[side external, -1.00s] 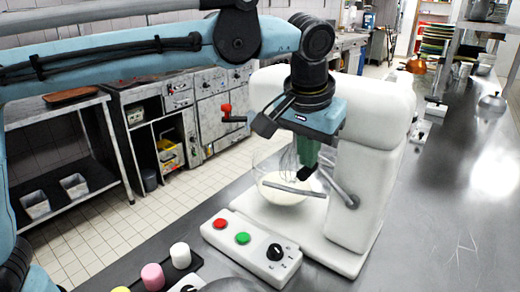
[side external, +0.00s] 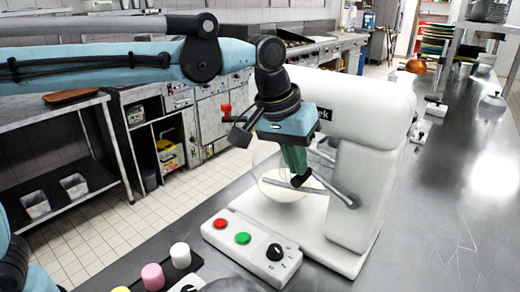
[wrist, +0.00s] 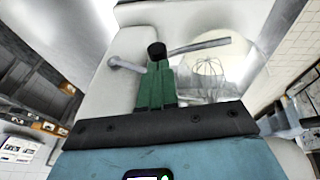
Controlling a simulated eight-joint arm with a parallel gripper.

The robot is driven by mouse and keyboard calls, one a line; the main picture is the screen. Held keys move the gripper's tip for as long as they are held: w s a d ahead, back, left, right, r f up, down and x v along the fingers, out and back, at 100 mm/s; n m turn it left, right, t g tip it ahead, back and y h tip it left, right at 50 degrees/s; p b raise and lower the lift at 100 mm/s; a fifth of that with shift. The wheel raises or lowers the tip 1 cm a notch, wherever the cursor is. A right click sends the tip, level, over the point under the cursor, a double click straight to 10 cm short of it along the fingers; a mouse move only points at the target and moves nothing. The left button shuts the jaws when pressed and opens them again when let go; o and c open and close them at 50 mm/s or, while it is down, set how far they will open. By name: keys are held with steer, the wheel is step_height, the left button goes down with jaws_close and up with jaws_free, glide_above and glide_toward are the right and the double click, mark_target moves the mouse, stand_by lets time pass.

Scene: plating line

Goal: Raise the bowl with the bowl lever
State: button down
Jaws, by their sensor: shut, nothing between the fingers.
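The bowl (side external: 272,189), clear with pale contents, sits under the head of the white mixer (side external: 365,110). In the wrist view it shows right of my fingers, with the wire whisk (wrist: 208,68) over it. The grey bowl lever (side external: 338,191) runs up and left from a round pivot on the mixer's side; the pivot end also shows in the wrist view (wrist: 116,63). My gripper (side external: 299,179) is shut and empty, pointing down in front of the bowl, close to the lever's upper end. Its fingers hide that end, and I cannot tell if they touch it.
A grey bar (side external: 305,187) crosses in front of the bowl. A control box (side external: 250,248) with red and green buttons and a dial stands before the mixer. A red knob (side external: 226,110) shows left of my wrist.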

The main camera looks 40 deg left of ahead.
steer(key=a+f+h, duration=0.1)
steer(key=f+h, duration=0.2)
steer(key=a+f+h, duration=0.1)
steer(key=shift+a+f+n, duration=0.3)
steer(key=shift+f, duration=0.1)
steer(key=shift+d+f+n+t+h, duration=0.2)
steer(key=shift+f+n+h, duration=0.05)
steer(key=shift+f+h, duration=1.5)
steer(key=shift+d+f+n+t+h, duration=0.15)
steer(key=shift+f+n+t+h, duration=0.1)
steer(key=shift+f+h, duration=1.45)
steer(key=shift+d+f+y, duration=0.1)
steer(key=shift+f+y, duration=0.35)
steer(key=w+v, duration=0.1)
steer(key=v, duration=1.3)
steer(key=shift+w+a+f, duration=0.15)
steer(key=shift+w+a, duration=0.05)
steer(key=shift+a, duration=0.25)
